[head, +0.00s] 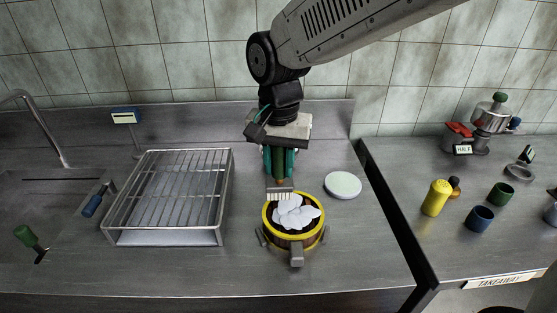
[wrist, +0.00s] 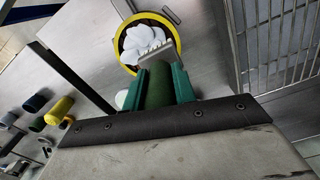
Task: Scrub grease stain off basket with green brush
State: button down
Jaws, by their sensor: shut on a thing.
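My gripper (head: 280,178) points down over the middle of the counter, with its teal fingers shut on the green handle of a brush. In the wrist view the green brush (wrist: 158,85) lies between the two fingers. Its pale bristled head (head: 279,193) is at the back rim of the basket, overlapping it in view; I cannot tell whether it touches. I cannot make out a grease stain; part of the back rim is hidden by the brush.
A wire rack (head: 170,190) stands left of the basket. A white disc (head: 343,185) lies to its right. Blue-handled (head: 92,205) and green-handled (head: 27,236) tools lie far left. The right counter holds a yellow shaker (head: 435,198), blue (head: 479,219) and green (head: 501,194) cups.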

aim_at(290, 183)
jog(key=shift+s+f, duration=0.1)
jog(key=shift+f, duration=2.45)
jog(key=shift+f, duration=0.45)
jog(key=shift+d, duration=0.15)
jog(key=shift+d+r, duration=0.1)
jog(key=shift+d, duration=1)
jog(key=shift+a, duration=0.1)
jog(key=shift+a, duration=1.15)
jog(key=shift+d, duration=0.15)
